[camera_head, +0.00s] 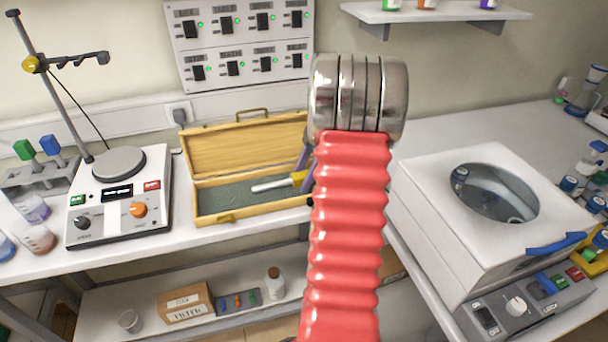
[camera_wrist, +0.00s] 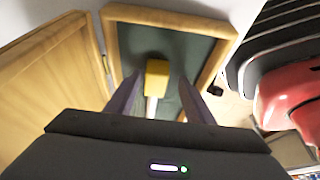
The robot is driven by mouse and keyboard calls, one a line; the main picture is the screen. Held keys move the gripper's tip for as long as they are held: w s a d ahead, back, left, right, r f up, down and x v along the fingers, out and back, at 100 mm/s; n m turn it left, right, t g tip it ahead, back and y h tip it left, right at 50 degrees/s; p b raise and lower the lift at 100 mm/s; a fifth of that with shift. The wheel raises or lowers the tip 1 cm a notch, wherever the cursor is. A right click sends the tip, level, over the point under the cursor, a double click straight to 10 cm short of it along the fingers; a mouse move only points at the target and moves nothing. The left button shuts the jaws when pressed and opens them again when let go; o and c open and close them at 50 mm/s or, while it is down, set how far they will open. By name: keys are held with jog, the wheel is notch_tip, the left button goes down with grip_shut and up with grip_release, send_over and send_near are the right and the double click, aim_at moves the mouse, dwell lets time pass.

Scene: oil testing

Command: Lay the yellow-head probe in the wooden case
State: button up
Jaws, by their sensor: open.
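The open wooden case (camera_head: 203,212) stands on the bench with its lid tilted back; its dark lining also shows in the wrist view (camera_wrist: 128,48). The yellow-head probe (camera_head: 270,186) lies over the lining inside the case, white stem to the left, yellow head to the right. In the wrist view the yellow head (camera_wrist: 157,76) is between the two purple fingers of my gripper (camera_wrist: 160,82), with gaps on both sides. My gripper is open and low over the case. In the head view my red arm hides most of the gripper and the case's right end.
A hotplate stirrer (camera_head: 118,200) with a stand is left of the case. A white centrifuge (camera_head: 440,215) with a round window stands on the right. A switch panel (camera_head: 240,45) and a shelf (camera_head: 440,14) are on the wall. Bench in front of the case is narrow.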

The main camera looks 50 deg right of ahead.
jog(key=shift+r, duration=0.1)
jog(key=v, duration=1.3)
jog(key=shift+d+r, duration=0.2)
jog(key=shift+r, duration=0.05)
dwell(0.8)
notch_tip(320, 180, down, 5)
jog(key=s+m+h, duration=0.1)
jog(key=s+m, duration=0.1)
jog(key=m, duration=0.7)
jog(key=s+a+r+t+h, duration=0.1)
jog(key=a+r, duration=0.1)
jog(key=a, duration=1.3)
jog(key=s+a+r+m+t, duration=0.1)
jog(key=s+a+r, duration=0.1)
jog(key=a, duration=1.3)
jog(key=s+a+r+m+t+h, duration=0.1)
jog(key=s+a+r, duration=0.1)
jog(key=a, duration=1.3)
jog(key=shift+a+h, duration=0.2)
jog(key=shift+h, duration=0.1)
